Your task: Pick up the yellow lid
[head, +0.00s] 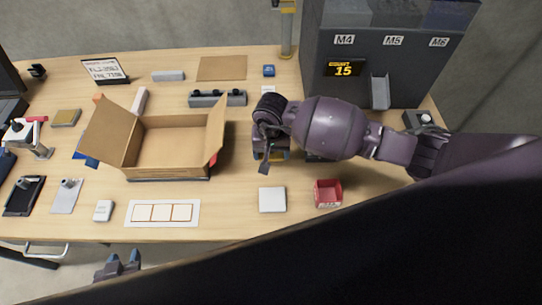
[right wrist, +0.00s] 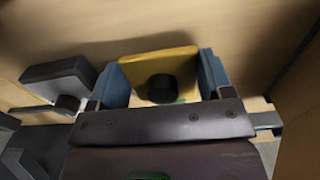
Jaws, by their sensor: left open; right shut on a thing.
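The yellow lid (right wrist: 165,65) shows in the right wrist view, a flat yellow piece with a black round knob (right wrist: 162,88) on it. My right gripper (right wrist: 163,82) is shut on the lid, with one blue fingertip at each side of it. In the head view my right gripper (head: 270,155) is over the middle of the table, just right of the cardboard box, and its wrist hides most of the lid. I cannot tell whether the lid touches anything below. My left gripper (head: 123,264) is open and empty, in front of the table's near edge.
An open cardboard box (head: 172,147) stands left of my right gripper, flaps spread. A red bin (head: 327,194) and a white square pad (head: 272,200) lie nearer the front. A grey bar with knobs (head: 217,98) is behind. The grey feeder cabinet (head: 385,75) stands back right.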

